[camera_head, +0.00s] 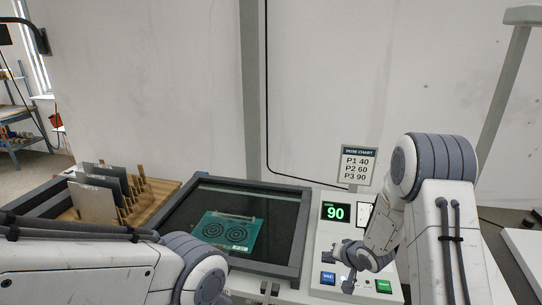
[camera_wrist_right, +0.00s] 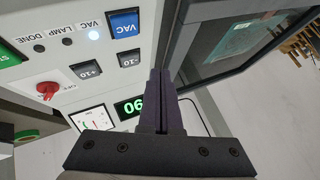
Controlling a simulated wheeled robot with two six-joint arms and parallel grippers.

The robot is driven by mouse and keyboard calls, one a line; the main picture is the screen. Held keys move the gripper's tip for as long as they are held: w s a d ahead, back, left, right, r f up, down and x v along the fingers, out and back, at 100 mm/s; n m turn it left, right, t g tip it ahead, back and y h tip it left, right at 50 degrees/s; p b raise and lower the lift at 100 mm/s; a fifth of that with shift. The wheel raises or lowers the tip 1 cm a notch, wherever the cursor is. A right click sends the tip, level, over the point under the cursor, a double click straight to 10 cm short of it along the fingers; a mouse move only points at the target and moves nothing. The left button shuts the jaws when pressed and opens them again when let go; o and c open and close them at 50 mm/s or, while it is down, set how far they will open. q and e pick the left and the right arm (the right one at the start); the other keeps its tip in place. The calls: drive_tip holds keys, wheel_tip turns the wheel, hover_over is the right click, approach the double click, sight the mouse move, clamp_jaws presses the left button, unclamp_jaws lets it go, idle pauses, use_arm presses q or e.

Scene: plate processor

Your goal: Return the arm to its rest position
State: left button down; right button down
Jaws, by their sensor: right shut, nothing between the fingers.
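My right gripper (camera_head: 348,285) is over the control panel (camera_head: 322,268), low, between the blue VAC button (camera_head: 328,278) and the green button (camera_head: 384,286). In the right wrist view its two dark fingers (camera_wrist_right: 160,74) are together with nothing between them. The VAC button (camera_wrist_right: 123,24) is beside the fingertips there; I cannot tell whether they touch the panel. My right arm bends down from the right side. My left arm enters from the lower left; its gripper is out of view.
A dark framed bed (camera_head: 183,213) holds a teal plate (camera_head: 225,232) with ring patterns. A wooden rack (camera_head: 152,197) with upright plates is at left. The display (camera_head: 335,211) reads 90, and a dose chart (camera_head: 357,166) stands behind. A small lamp (camera_wrist_right: 93,35) is lit.

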drive_tip(key=s+a+r+n+g+h, duration=0.25)
drive_tip(key=s+a+r+n, duration=0.25)
drive_tip(key=s+a+r, duration=0.6)
drive_tip(key=s+a+r+n+g, duration=0.1)
drive_tip(key=s+a+n+g, duration=0.1)
drive_tip(key=s, duration=0.6)
drive_tip(key=s+a+r+n+g, duration=0.1)
drive_tip(key=s+a+r+n, duration=0.1)
drive_tip(key=s, duration=0.6)
drive_tip(key=s+a+r+n+g+b, duration=0.1)
drive_tip(key=s+n+g, duration=0.1)
drive_tip(key=s, duration=0.6)
drive_tip(key=shift+a+r+n+g+y, duration=0.15)
drive_tip(key=shift+a+n+g+y, duration=0.2)
drive_tip(key=shift+a+y, duration=0.1)
